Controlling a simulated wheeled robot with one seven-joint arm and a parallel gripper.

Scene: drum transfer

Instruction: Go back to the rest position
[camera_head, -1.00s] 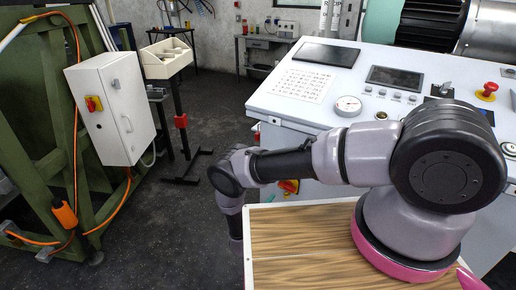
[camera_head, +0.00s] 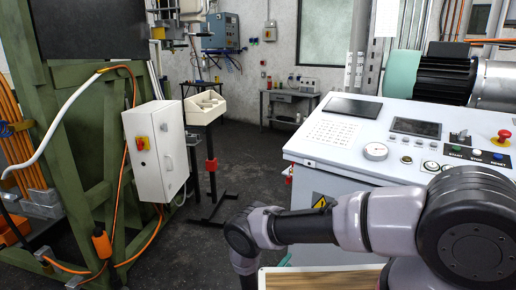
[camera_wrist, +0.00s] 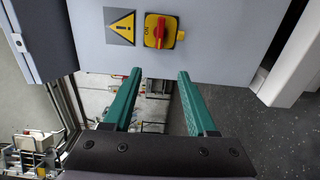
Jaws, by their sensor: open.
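My gripper (camera_wrist: 156,75) shows in the wrist view with its two green fingers apart and nothing between them. Beyond the fingertips is a grey panel (camera_wrist: 210,50) with a red and yellow rotary switch (camera_wrist: 160,32) and a yellow warning sign (camera_wrist: 120,25). The fingers appear apart from the panel, though the exact gap cannot be told. In the head view my arm is bent out to the left in front of the control desk (camera_head: 300,150), and the gripper itself is hidden below the picture.
A white electrical box (camera_head: 155,150) hangs on a green steel frame (camera_head: 80,120) at the left. The dark floor (camera_head: 255,170) between the stand and the desk is clear. A wooden board (camera_head: 320,279) lies under my arm.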

